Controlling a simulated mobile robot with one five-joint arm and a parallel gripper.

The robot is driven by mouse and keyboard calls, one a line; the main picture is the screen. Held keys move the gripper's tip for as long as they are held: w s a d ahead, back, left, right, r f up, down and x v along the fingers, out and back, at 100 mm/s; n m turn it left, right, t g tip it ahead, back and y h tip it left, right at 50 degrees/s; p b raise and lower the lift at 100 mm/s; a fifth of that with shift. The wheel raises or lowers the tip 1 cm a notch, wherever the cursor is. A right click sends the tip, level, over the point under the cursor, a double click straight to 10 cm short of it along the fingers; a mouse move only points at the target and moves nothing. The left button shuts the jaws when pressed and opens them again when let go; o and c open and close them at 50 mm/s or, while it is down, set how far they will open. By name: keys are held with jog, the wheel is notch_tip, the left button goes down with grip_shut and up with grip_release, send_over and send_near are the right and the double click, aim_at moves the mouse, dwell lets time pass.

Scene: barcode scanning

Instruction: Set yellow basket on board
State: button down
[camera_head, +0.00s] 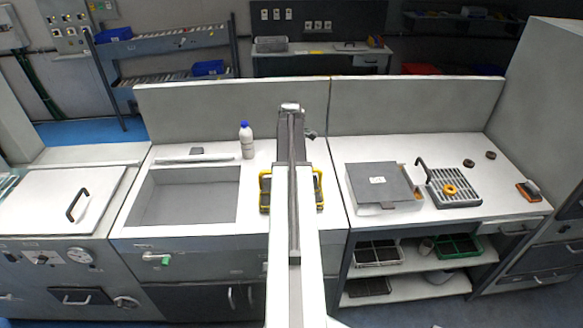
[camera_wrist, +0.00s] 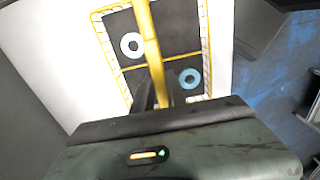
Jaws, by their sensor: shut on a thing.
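The yellow basket (camera_wrist: 112,62) fills the middle of the wrist view, with dark compartments, a white ring (camera_wrist: 132,44) and a blue ring (camera_wrist: 190,78) in it. My gripper (camera_wrist: 158,92) is shut on the yellow bar across its middle. In the head view the basket's yellow right end (camera_head: 319,191) and left end show on either side of my arm, over the counter right of the sink; my arm hides its middle. I cannot tell whether it touches the counter.
A grey flat-lidded box (camera_head: 378,182) sits between the basket and the slatted board. A white bottle with a blue cap (camera_head: 246,140) stands behind the sink (camera_head: 185,197). Two dark rings and an orange-and-black device (camera_head: 528,190) lie at the right. A low wall (camera_head: 418,105) backs the counters.

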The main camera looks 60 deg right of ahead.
jog(key=c, duration=1.3)
grip_release()
jog(key=shift+c, duration=0.2)
notch_tip(320, 180, up, 13)
jog(key=p, duration=1.3)
jog(key=shift+r, duration=0.1)
